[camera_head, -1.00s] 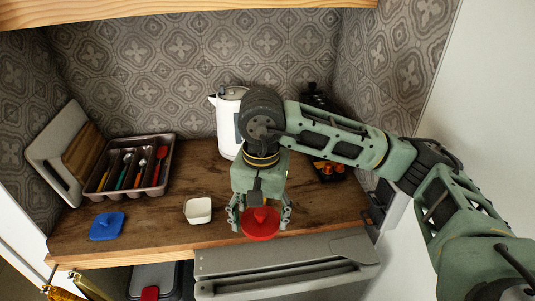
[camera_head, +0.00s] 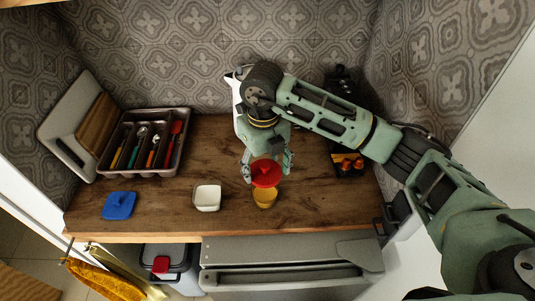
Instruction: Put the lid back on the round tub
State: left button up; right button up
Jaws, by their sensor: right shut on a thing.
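A red round lid with a knob (camera_head: 266,173) is held by my right gripper (camera_head: 266,168), whose fingers are shut on it. The lid is just above a yellow round tub (camera_head: 265,198) on the wooden counter; it overlaps the tub's upper part in the picture, and I cannot tell if they touch. A small white square tub (camera_head: 207,197) stands open to the left. A blue square lid (camera_head: 119,205) lies further left on the counter. My left gripper is not in view.
A cutlery tray (camera_head: 149,143) with several utensils stands at the back left, beside leaning cutting boards (camera_head: 80,125). A white kettle is mostly hidden behind my right arm. A dark rack with orange items (camera_head: 347,164) is at the right.

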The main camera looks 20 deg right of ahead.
aim_at(264, 189)
jog(key=shift+f+m, duration=0.1)
jog(key=shift+m, duration=0.3)
jog(key=shift+f+b, duration=0.45)
jog(key=shift+f, duration=0.2)
notch_tip(264, 189, down, 4)
jog(key=shift+r+b, duration=0.25)
jog(key=shift+b, duration=0.75)
jog(key=shift+f+b, duration=0.6)
jog(key=shift+f, duration=0.1)
jog(key=shift+f+b, duration=0.15)
jog(key=shift+b, duration=0.65)
dwell(0.4)
dwell(0.3)
jog(key=o, duration=0.9)
